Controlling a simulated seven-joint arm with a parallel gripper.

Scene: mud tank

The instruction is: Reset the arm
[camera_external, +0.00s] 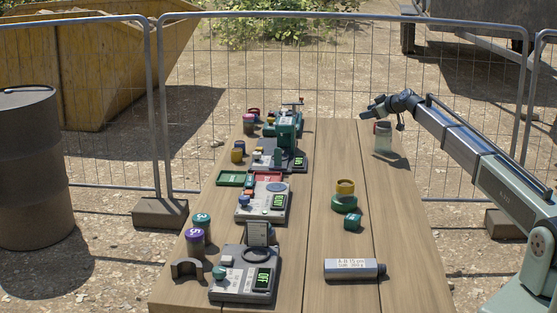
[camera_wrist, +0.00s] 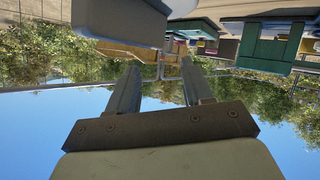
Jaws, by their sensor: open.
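My gripper (camera_external: 370,108) is at the far right part of the wooden table (camera_external: 336,252), held above the tabletop with the arm reaching in from the right. In the wrist view its two fingers (camera_wrist: 160,66) stand apart with nothing between them. A clear jar with a reddish part (camera_external: 383,140) stands on the table just below and beside the gripper. I cannot tell whether they touch.
Several grey devices with green displays (camera_external: 245,275) line the table's left side, with a teal machine (camera_external: 287,130) behind. A labelled grey cylinder (camera_external: 354,269) lies in front. Yellow and green pieces (camera_external: 344,203) stand mid-table. A wire fence (camera_external: 330,80) runs behind.

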